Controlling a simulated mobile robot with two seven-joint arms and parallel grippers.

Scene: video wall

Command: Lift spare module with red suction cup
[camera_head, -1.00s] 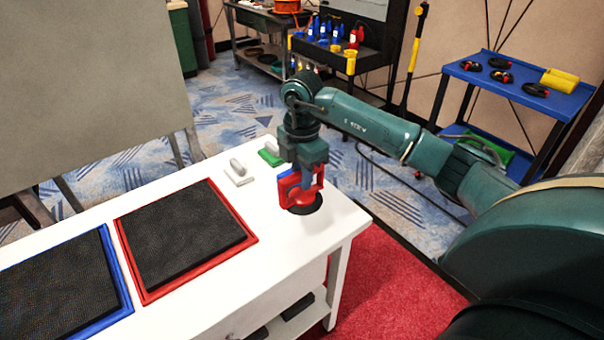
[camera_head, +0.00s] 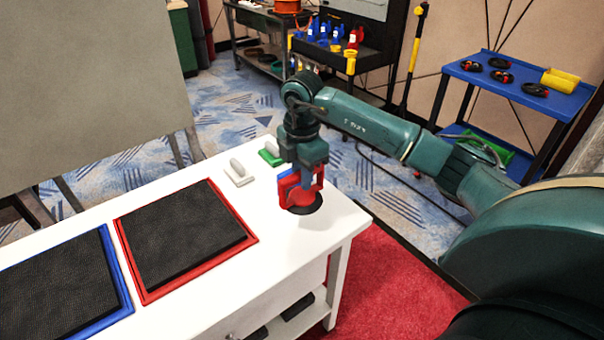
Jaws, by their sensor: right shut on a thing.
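The red suction cup (camera_head: 302,199) stands upright near the right end of the white table, its black round base on or just at the tabletop. My right gripper (camera_head: 304,180) points down from above and is shut on the cup's red handle. A black module (camera_head: 186,235) with a red frame lies flat on the table, left of the cup. A second black module (camera_head: 62,285) with a blue frame lies at the lower left, cut off by the picture's edge. I cannot tell which is the spare. My left gripper is not in view.
A grey-white handled tool (camera_head: 239,174) and a green one (camera_head: 271,155) stand behind the cup, with a blue piece (camera_head: 285,173) close beside it. The white table (camera_head: 262,255) is bare between the red-framed module and its front edge. A blue-topped cart (camera_head: 520,85) stands back right.

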